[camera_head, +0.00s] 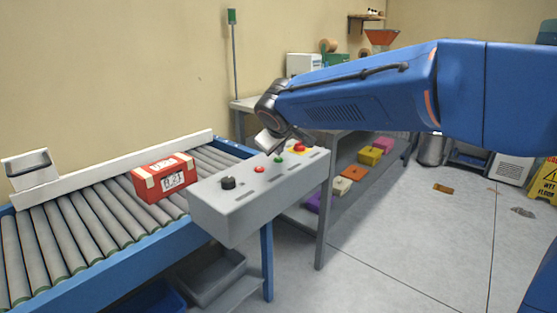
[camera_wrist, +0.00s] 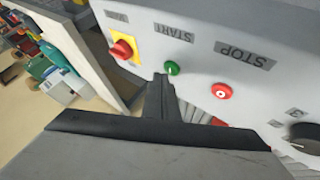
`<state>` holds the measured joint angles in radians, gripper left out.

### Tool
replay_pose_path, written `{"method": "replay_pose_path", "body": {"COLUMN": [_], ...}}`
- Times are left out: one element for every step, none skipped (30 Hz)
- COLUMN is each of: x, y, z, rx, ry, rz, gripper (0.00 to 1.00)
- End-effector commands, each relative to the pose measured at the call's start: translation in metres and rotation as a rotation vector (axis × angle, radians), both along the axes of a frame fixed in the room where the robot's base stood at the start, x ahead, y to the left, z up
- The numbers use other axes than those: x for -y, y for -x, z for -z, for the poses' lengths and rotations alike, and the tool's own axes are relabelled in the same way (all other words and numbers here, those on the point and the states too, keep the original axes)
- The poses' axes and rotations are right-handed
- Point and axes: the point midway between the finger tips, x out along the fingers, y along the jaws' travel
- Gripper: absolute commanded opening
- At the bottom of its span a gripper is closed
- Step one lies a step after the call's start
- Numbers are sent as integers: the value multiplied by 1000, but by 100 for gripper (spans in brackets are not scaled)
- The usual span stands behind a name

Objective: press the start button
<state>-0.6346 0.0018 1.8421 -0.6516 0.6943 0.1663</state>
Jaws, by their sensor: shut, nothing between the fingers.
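The green start button (camera_wrist: 172,68) sits on the grey control box under the label START. It also shows in the head view (camera_head: 278,160), in the row of controls on the box top. My gripper (camera_wrist: 160,77) is shut and empty. In the wrist view its dark fingertips appear just beside and below the green button. In the head view my gripper (camera_head: 279,151) hangs over the control box (camera_head: 222,212), close to the green button. I cannot tell whether the fingertips touch it.
A red stop button (camera_wrist: 221,91), a red emergency knob on a yellow plate (camera_wrist: 122,49) and a black dial (camera_head: 228,183) flank the green button. A red-and-white box (camera_head: 152,181) rests on the roller conveyor (camera_head: 75,237) behind the control box. Floor at right is mostly clear.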

Motion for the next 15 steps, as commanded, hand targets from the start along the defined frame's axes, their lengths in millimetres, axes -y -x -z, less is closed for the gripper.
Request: {"method": "replay_pose_path", "body": {"x": [0,0,0,0,0,0,0,0,0,0,0,0,0,0,0], "y": [0,0,0,0,0,0,0,0,0,0,0,0,0,0,0], "z": [-3,-3,-4,-5,-5,-5,-5,-5,-5,-5,-5,-5,-6,-6,-8], "rx": [0,0,0,0,0,0,0,0,0,0,0,1,1,1,1], "ry": [-1,-1,-1,0,0,0,0,0,0,0,0,-1,-1,-1,-1], "rz": [1,1,1,0,0,0,0,0,0,0,0,-1,-1,-1,-1], "gripper": [0,0,0,0,0,0,0,0,0,0,0,0,0,0,0]}}
